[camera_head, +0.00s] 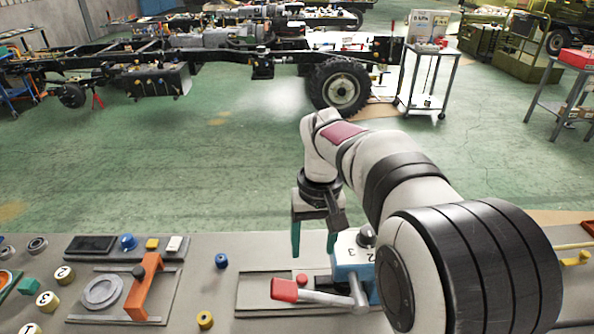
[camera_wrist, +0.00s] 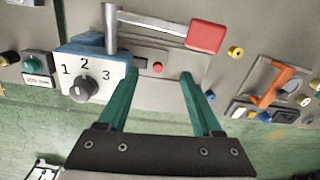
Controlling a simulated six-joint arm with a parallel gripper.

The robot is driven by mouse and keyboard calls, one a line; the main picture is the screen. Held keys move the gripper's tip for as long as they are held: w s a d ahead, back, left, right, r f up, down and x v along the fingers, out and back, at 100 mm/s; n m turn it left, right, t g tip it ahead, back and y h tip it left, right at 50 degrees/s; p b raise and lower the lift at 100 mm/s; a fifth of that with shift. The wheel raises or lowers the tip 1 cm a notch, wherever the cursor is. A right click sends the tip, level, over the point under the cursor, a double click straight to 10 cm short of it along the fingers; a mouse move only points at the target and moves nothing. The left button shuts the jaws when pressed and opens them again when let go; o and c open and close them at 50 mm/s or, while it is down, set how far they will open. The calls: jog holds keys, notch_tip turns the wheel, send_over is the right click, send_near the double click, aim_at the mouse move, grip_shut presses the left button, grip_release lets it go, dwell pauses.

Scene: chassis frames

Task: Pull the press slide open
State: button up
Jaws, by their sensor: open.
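An orange handle (camera_head: 144,287) stands on a grey plate (camera_head: 92,313) with a round grey disc (camera_head: 103,292) beside it, at the left of the bench; I take this to be the press slide, though I cannot be sure. In the wrist view the orange handle (camera_wrist: 271,88) is at the right. My gripper (camera_head: 313,252) is open and empty, its green fingers pointing down above the bench, well to the right of the handle. In the wrist view the open fingertips (camera_wrist: 160,79) frame a small red button.
A lever with a red grip (camera_head: 284,290) lies near my gripper, by a blue-and-white box (camera_head: 352,252) with a numbered dial. It also shows in the wrist view (camera_wrist: 206,37).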

jog(key=n, duration=0.2)
send_over(303, 278)
notch_tip(303, 278, down, 4)
notch_tip(303, 278, down, 15)
jog(key=shift+f, duration=0.1)
grip_shut()
dwell(1.0)
